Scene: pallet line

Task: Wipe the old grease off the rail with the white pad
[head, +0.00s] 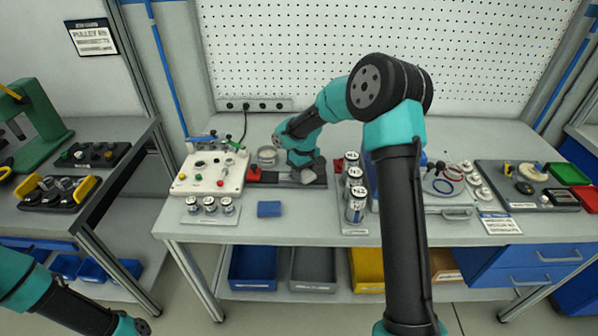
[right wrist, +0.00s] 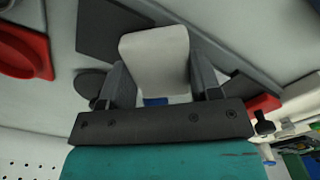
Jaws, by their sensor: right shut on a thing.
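My right gripper (head: 304,172) is over the rail (head: 276,178) at the middle of the bench in the head view. In the right wrist view my right gripper (right wrist: 155,88) is shut on the white pad (right wrist: 154,55), which sticks out past the fingers. A small blue part shows between the fingers. The rail (right wrist: 258,72) runs as a grey strip on a dark plate (right wrist: 105,28) beside and behind the pad. I cannot tell whether the pad touches it. The grease is not visible.
A white control box (head: 211,174) stands left of the rail. Several cans (head: 355,190) stand close at the right. A blue block (head: 269,208) lies in front, with clear bench around it. A round tin (head: 267,156) and a red item (head: 254,173) sit near the rail's left end.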

